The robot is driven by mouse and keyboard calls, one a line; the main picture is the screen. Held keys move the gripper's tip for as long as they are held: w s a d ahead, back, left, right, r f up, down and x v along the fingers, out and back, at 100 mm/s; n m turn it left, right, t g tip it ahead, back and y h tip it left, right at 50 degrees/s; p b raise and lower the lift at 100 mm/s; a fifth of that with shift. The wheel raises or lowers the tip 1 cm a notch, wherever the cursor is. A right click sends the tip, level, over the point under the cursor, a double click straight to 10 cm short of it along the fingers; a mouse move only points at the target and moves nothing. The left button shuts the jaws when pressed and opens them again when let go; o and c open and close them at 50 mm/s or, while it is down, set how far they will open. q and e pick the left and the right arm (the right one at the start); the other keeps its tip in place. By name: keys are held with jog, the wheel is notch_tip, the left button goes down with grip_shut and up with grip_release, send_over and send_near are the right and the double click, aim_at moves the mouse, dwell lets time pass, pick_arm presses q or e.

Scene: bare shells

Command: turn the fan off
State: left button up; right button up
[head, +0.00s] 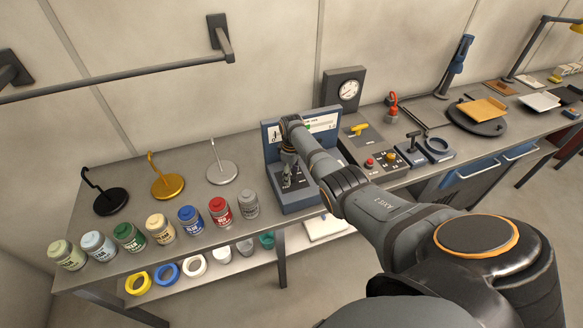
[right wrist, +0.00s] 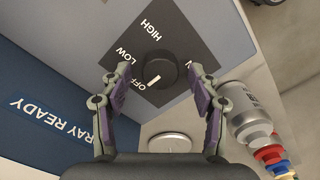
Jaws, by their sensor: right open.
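A round black knob (right wrist: 160,69) sits on a black plate (right wrist: 182,40) marked OFF, LOW and HIGH in the right wrist view. Its white mark points down and left, close to the OFF label. The plate is on a grey-blue control unit (head: 298,207) on the bench in the head view, where my gripper and arm partly cover it. My right gripper (right wrist: 153,75) is open, with one finger on each side of the knob and a visible gap to it. My right gripper also shows in the head view (head: 290,183). My left gripper is not in view.
A row of paint cans ends with a grey can (head: 249,204) just left of the unit; it also shows in the right wrist view (right wrist: 247,112). A gauge (head: 348,90) stands behind. A button box (head: 376,163) stands to the right. Hook stands (head: 222,172) are at left.

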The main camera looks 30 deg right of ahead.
aim_at(292, 175)
notch_tip(292, 175, up, 12)
jog(key=shift+f, duration=0.15)
dwell(0.5)
